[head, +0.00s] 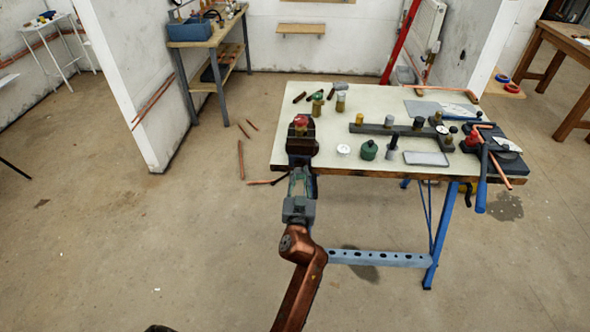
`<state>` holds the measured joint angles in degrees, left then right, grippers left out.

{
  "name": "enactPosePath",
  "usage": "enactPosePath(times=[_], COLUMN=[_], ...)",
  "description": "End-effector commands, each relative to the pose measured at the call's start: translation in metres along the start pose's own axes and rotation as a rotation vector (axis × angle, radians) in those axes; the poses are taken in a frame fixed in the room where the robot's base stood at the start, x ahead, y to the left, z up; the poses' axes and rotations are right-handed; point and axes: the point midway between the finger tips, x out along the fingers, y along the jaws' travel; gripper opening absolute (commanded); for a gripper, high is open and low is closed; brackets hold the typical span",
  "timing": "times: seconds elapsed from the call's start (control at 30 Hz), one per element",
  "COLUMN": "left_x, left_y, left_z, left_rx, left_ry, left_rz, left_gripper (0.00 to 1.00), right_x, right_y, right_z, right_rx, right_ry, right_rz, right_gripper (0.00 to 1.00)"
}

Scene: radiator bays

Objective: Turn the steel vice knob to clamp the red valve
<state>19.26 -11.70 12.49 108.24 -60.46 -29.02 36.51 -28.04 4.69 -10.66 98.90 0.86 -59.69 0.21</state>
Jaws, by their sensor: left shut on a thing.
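The dark vice (302,146) stands at the left front corner of the pale workbench top (330,158). The red valve (300,121) sits upright at the top of the vice, between its jaws; whether they press on it I cannot tell. My left gripper (301,173) reaches up from below to the near end of the vice, at the bench's front edge. It is shut on the steel vice knob, which its fingers and body mostly hide. My right gripper is not in view.
Several brass and dark fittings, a green pot (369,150) and a grey rail (385,129) stand right of the vice. A blue-handled pipe bender (481,180) overhangs the right front edge. Copper offcuts lie on the floor at left. Floor before the bench is clear.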

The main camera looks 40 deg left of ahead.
Motion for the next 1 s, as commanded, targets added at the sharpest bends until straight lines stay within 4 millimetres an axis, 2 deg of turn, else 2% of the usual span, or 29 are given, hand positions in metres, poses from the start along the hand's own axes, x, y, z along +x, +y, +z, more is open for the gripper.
enactPosePath(times=[0.03, 0.3, 0.4, 0.67, 0.7, 1.0], left_x=[-0.019, -0.020, -0.020, -0.019, -0.018, -0.017], left_y=[0.012, 0.013, 0.013, 0.011, 0.011, 0.009], left_z=[0.036, 0.035, 0.037, 0.038, 0.038, 0.036], left_rx=[0.058, 0.537, 0.631, 0.661, 0.661, 0.659], left_ry=[-0.083, -0.074, -0.072, -0.070, -0.070, -0.066], left_rz=[0.013, 0.033, 0.036, 0.034, 0.033, 0.031], left_gripper=[0.00, 0.00, 0.00, 0.00, 0.11, 0.31], right_x=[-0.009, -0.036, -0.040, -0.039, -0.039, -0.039], right_y=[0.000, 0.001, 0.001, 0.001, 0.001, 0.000], right_z=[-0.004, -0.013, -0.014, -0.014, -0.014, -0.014], right_rx=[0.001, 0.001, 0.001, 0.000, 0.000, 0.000], right_ry=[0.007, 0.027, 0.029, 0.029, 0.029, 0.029], right_rz=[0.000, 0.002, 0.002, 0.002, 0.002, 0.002], right_gripper=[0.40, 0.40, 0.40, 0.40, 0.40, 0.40])
